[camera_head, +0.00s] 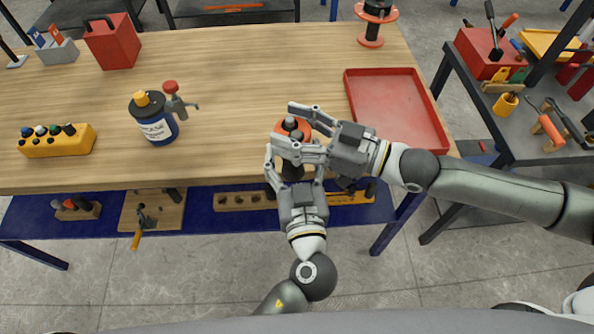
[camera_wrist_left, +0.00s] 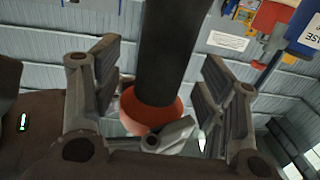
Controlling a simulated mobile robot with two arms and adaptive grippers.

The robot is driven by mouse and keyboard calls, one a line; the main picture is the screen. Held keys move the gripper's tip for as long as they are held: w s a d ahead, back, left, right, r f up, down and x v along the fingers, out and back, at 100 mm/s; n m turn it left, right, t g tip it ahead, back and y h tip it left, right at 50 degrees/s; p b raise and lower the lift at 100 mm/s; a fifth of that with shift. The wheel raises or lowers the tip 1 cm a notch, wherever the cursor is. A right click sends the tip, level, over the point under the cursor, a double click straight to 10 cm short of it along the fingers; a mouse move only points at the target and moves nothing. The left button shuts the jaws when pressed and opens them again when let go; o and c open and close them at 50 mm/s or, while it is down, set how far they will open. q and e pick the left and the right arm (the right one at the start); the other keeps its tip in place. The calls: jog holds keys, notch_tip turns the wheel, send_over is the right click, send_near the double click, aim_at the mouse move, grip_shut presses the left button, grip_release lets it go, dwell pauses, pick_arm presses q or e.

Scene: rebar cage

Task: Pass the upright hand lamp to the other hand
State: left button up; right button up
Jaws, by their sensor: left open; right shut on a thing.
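The hand lamp (camera_head: 292,172) is upright at the table's front edge, with a dark body and an orange-red part with a dark top. My right gripper (camera_head: 285,125) reaches in from the right and is shut on its upper part. My left gripper (camera_head: 295,163) comes up from below, open, with its fingers on either side of the lamp's dark lower part. In the left wrist view the dark cylinder (camera_wrist_left: 172,50) and an orange-red flared part (camera_wrist_left: 150,110) stand between the open left fingers. The grippers partly hide the lamp; I cannot tell whether the left fingers touch it.
A red tray (camera_head: 400,110) lies to the right, beneath and behind my right arm. A blue canister (camera_head: 158,130) with a red-knobbed pump, a yellow block (camera_head: 57,141) and a red box (camera_head: 112,42) stand left. A dark and orange-red object (camera_head: 371,40) stands at the back. The middle tabletop is clear.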

pick_arm(q)
jog(key=shift+w, duration=0.3)
jog(key=c, duration=1.1)
jog(key=shift+c, duration=1)
pick_arm(e)
jog(key=o, duration=1.7)
jog(key=shift+c, duration=0.2)
jog(key=shift+d, duration=0.1)
